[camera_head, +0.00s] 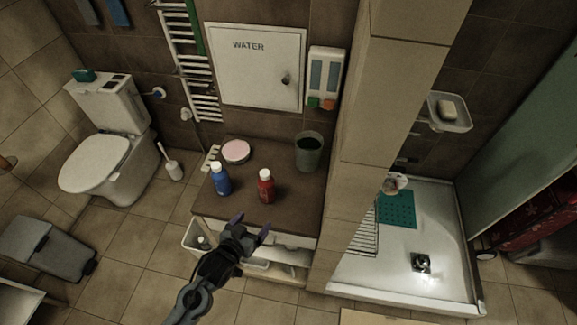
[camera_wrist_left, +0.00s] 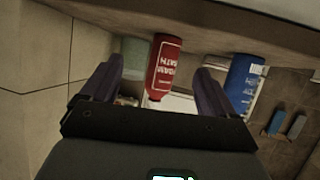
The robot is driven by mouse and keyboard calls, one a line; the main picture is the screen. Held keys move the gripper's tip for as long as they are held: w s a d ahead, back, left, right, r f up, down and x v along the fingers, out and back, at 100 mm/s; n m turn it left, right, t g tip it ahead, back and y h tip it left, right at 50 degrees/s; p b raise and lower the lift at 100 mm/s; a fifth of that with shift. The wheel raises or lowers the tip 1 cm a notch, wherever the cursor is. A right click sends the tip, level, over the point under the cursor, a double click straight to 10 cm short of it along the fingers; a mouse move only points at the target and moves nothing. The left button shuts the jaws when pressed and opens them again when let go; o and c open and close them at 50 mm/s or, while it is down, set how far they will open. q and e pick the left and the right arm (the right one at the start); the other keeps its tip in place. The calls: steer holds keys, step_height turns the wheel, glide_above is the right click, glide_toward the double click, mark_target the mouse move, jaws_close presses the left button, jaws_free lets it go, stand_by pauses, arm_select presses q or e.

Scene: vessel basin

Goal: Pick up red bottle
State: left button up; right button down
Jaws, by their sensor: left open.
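The red bottle (camera_head: 266,186) stands upright on the brown counter (camera_head: 290,208) in the head view, with a blue bottle (camera_head: 220,180) to its left. My left gripper (camera_head: 250,228) is open and empty in front of the counter's near edge, short of the red bottle. In the left wrist view the red bottle (camera_wrist_left: 164,66) shows between the two open fingers (camera_wrist_left: 157,85), beyond their tips, with white lettering on its side. The blue bottle (camera_wrist_left: 243,84) shows there behind the right-hand finger. My right gripper is in neither view.
A dark green cup (camera_head: 308,152) and a round pink-topped item (camera_head: 236,151) stand at the back of the counter. A tiled wall (camera_head: 345,170) rises along its right side. An open shelf or drawer (camera_head: 275,268) lies below the near edge.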

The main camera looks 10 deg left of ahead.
mark_target(262, 188)
arm_select(q)
steer(key=w, duration=0.1)
steer(key=w+r, duration=0.2)
steer(key=w, duration=0.1)
steer(key=w+r, duration=0.1)
steer(key=r, duration=0.1)
steer(key=shift+w+a+r+t+p, duration=0.15)
steer(key=shift+w+r+t+p, duration=0.15)
steer(key=shift+w+r+t, duration=0.1)
steer(key=x, duration=0.4)
steer(key=shift+w+r, duration=0.1)
steer(key=shift+r, duration=0.15)
steer(key=shift+x, duration=3.05)
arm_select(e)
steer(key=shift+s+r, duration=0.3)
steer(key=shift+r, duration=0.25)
arm_select(q)
steer(key=shift+a, duration=0.1)
steer(key=shift+c, duration=0.4)
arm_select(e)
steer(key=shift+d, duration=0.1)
arm_select(q)
steer(key=c, duration=1)
steer(key=shift+c, duration=0.5)
steer(key=shift+r, duration=0.1)
